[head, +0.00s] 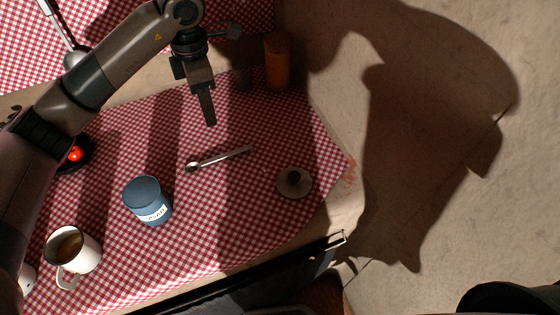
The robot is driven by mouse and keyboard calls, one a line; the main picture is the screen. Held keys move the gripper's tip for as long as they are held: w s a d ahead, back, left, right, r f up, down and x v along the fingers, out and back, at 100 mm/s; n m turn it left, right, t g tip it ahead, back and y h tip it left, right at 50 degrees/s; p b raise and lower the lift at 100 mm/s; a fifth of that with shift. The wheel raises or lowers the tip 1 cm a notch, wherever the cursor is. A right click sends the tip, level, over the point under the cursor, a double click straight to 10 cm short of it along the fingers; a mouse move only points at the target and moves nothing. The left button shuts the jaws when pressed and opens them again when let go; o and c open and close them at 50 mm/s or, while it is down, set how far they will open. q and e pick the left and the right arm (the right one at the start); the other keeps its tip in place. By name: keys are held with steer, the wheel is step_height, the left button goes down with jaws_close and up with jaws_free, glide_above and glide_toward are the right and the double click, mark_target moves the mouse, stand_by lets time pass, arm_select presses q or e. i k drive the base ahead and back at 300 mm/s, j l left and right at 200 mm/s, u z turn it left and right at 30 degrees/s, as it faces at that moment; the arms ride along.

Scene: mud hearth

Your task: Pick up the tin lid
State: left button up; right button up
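A round, pale lid with a dark knob (295,182) lies on the red checked cloth, near the right edge of the table. It looks like the tin lid. A blue tin with a white label (148,203) stands to the left on the same cloth; its top looks flat and blue-grey. My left gripper (208,112) points down above the cloth, up and to the left of the lid and apart from it. Its fingers overlap in this view, so the gap between them is hidden. I see nothing held in it. My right gripper is not in view.
A metal spoon (220,158) lies between the tin and the lid. A white mug with brown liquid (72,250) stands at lower left. An orange-brown cylinder (277,62) stands at the back. A red glowing thing (75,154) is beside my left arm. Cloth around the lid is clear.

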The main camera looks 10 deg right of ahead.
mark_target(293, 182)
steer(key=u, duration=1.05)
steer(key=k, duration=0.5)
